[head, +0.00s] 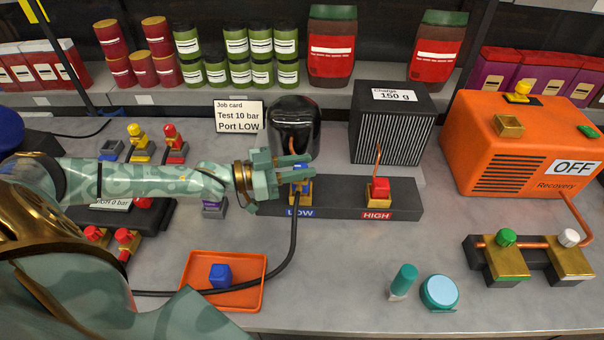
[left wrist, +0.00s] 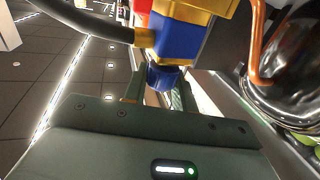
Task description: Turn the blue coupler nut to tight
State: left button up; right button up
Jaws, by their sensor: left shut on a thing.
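My left gripper (head: 285,174) reaches in from the left to the LOW port at the left end of the dark manifold (head: 337,206). Its fingers are shut on the blue coupler nut (left wrist: 163,77), which shows between them in the left wrist view. The blue coupler body (left wrist: 180,42) sits beyond the nut, against a gold fitting (left wrist: 206,10). A black hose (head: 293,232) runs down from the coupler. The fingers hide part of the nut in the head view, and I cannot read how far it is turned. My right gripper is not in view.
A black cylinder (head: 295,118) stands just behind the port. The red-capped HIGH port (head: 378,190) is to the right. An orange tray (head: 250,298) with a blue cap (head: 220,275) lies in front. The counter between tray and teal bottle (head: 403,280) is clear.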

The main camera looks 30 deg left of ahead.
pick_arm(q)
jog(key=shift+h, duration=0.3)
jog(key=o, duration=1)
jog(key=p+v, duration=0.2)
jog(key=v, duration=1.4)
jog(key=shift+a+r+p, duration=0.2)
jog(key=shift+r+p, duration=0.05)
jog(key=shift+p, duration=0.05)
